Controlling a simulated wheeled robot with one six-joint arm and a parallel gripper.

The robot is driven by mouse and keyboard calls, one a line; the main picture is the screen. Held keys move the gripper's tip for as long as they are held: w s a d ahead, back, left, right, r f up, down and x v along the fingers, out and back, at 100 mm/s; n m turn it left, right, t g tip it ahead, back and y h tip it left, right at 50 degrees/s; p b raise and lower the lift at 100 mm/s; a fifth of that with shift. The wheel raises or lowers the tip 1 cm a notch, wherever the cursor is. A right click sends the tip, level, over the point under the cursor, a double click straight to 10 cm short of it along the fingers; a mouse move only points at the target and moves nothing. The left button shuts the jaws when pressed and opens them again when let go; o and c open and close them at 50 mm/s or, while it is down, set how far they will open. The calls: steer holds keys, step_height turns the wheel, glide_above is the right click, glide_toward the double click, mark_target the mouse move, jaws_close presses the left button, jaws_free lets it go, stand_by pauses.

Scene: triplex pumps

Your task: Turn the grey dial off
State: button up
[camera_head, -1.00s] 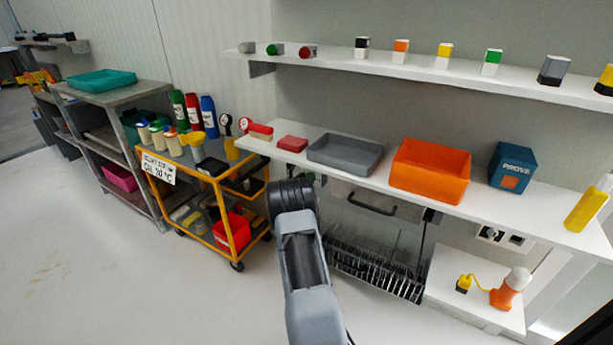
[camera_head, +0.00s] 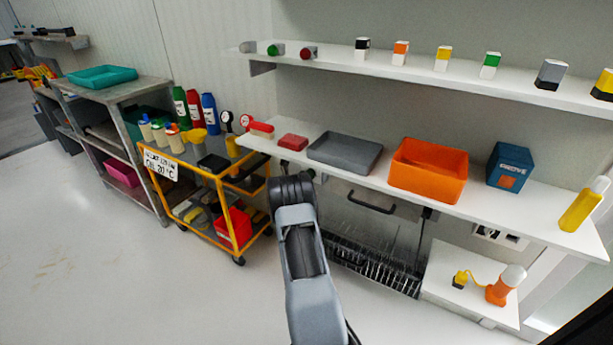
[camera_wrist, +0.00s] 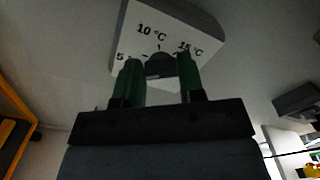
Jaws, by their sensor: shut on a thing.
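The grey dial (camera_wrist: 159,68), dark in the shade, sits on a pale panel (camera_wrist: 185,22) marked 5, 10 °C and 15 °C in the wrist view. My gripper (camera_wrist: 160,72) has its two green fingers on either side of the dial and is shut on it. The fingers cover part of the scale. A small mark above the dial lies below the 10 °C label. In the head view my arm reaches to just below the white shelf board (camera_head: 475,190), and the dial and fingertips are hidden.
A yellow cart (camera_head: 195,165) with bottles stands left of my arm. A grey tray (camera_head: 345,152) and an orange bin (camera_head: 428,170) sit on the board above. A dark handle (camera_head: 371,203) and a bristled rack (camera_head: 370,262) are to the right. Floor is open at left.

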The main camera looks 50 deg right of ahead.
steer(key=o, duration=0.9)
steer(key=shift+o, duration=0.2)
steer(key=p+v, duration=0.3)
steer(key=v, duration=1.1)
steer(key=shift+p, duration=0.4)
steer(key=shift+f, duration=0.1)
